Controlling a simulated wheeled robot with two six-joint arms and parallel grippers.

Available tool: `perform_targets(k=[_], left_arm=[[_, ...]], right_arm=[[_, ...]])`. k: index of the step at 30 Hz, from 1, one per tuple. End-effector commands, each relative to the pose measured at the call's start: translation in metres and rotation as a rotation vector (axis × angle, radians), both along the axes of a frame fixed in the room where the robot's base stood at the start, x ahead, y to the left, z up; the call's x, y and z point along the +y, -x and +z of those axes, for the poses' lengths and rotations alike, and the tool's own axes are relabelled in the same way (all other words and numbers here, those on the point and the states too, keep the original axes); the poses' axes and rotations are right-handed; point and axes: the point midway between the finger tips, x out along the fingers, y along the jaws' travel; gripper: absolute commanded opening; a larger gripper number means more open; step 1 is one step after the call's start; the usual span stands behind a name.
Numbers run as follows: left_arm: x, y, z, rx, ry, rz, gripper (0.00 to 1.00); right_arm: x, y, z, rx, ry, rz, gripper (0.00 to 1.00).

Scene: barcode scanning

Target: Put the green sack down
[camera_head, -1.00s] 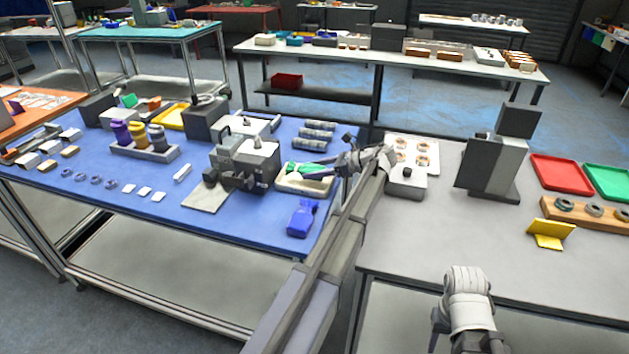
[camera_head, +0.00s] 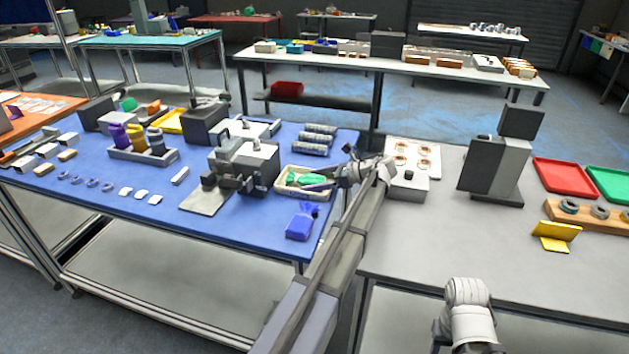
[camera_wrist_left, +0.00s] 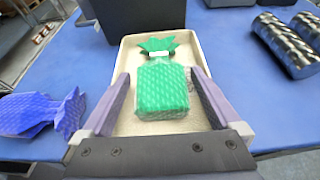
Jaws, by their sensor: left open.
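The green sack (camera_wrist_left: 162,88) lies in a cream tray (camera_wrist_left: 128,118) on the blue table; its tied, ruffled end points away in the left wrist view. It also shows in the head view (camera_head: 292,177), partly hidden by my left gripper (camera_head: 318,184). In the left wrist view my left gripper (camera_wrist_left: 160,76) is open, with one finger on each side of the sack and visible gaps between. My right gripper is not clearly visible; only a pale part of my right arm shows at the bottom of the head view.
A blue sack (camera_head: 300,226) lies near the blue table's front edge. A grey machine (camera_head: 243,165) stands left of the tray (camera_head: 284,190). Several dark rolls (camera_head: 314,138) lie behind it. A grey table (camera_head: 440,240) with a small box (camera_head: 408,185) is to the right.

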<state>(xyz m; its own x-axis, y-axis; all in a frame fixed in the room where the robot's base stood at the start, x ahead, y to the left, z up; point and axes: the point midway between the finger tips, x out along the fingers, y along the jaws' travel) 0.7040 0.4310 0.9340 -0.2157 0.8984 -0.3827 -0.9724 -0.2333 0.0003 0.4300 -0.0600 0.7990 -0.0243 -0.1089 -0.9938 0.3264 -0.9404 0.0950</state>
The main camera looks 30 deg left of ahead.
Motion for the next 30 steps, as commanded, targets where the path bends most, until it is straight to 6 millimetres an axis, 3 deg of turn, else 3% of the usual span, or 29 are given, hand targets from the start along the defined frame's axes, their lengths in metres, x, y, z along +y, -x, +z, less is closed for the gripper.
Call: perform_targets(k=[7,21,30], left_arm=[[0.000,0.000,0.006,0.000,0.000,0.000,0.97],[-0.081,-0.021,0.041,-0.001,0.000,-0.002,0.97],[-0.106,-0.026,0.049,0.000,0.000,0.000,0.97]], right_arm=[[0.000,0.000,0.006,0.000,0.000,0.000,0.50],[0.000,0.000,0.041,0.000,0.000,0.000,0.50],[0.000,0.000,0.049,0.000,0.000,0.000,0.50]])
